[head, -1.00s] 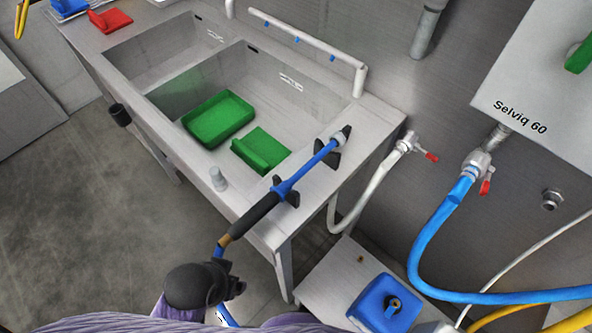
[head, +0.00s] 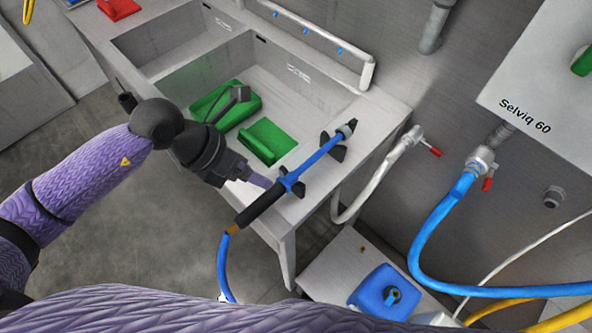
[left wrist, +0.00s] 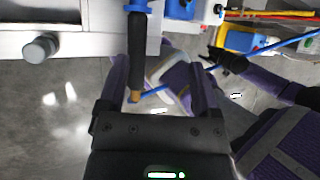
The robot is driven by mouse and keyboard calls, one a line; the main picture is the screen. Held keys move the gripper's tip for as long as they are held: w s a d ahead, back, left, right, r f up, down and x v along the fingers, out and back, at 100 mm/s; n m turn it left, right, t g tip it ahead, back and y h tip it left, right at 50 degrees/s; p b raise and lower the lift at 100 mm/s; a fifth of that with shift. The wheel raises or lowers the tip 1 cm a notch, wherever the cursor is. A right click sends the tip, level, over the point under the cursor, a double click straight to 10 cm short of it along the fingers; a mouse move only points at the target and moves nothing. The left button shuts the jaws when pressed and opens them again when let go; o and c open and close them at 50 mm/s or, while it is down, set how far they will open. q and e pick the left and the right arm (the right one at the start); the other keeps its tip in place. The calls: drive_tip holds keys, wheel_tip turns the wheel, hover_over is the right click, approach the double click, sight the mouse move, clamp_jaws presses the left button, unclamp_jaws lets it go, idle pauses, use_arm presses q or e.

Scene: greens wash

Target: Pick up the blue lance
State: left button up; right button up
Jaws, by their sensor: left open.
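The blue lance (head: 322,156) rests in black holders on the right end of the sink bench. Its black handle (head: 262,206) juts past the front edge, with a blue hose (head: 224,262) hanging from it. My left gripper (head: 262,181) is open and empty, just left of the lance near the top of the handle. In the left wrist view the black handle (left wrist: 137,48) lies between the lines of my two open fingers (left wrist: 160,72), nearer the left one. Contact is not visible. A dark arm end, likely my right gripper (left wrist: 228,62), shows small at right; its jaws are unclear.
The steel double sink (head: 290,82) holds two green pieces, one a block (head: 266,141). A blue canister (head: 380,290) stands on a low table at right. Hoses and red-handled valves (head: 487,185) line the wall.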

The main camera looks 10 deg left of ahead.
sight(266, 194)
use_arm(q)
drive_tip(key=shift+y, duration=0.6)
drive_tip(key=f, duration=0.3)
drive_tip(key=d+f+b, duration=0.1)
drive_tip(key=f, duration=0.2)
drive_tip(key=w+d+f, duration=0.1)
drive_tip(key=f, duration=0.3)
drive_tip(key=shift+r, duration=0.1)
drive_tip(key=c, duration=0.9)
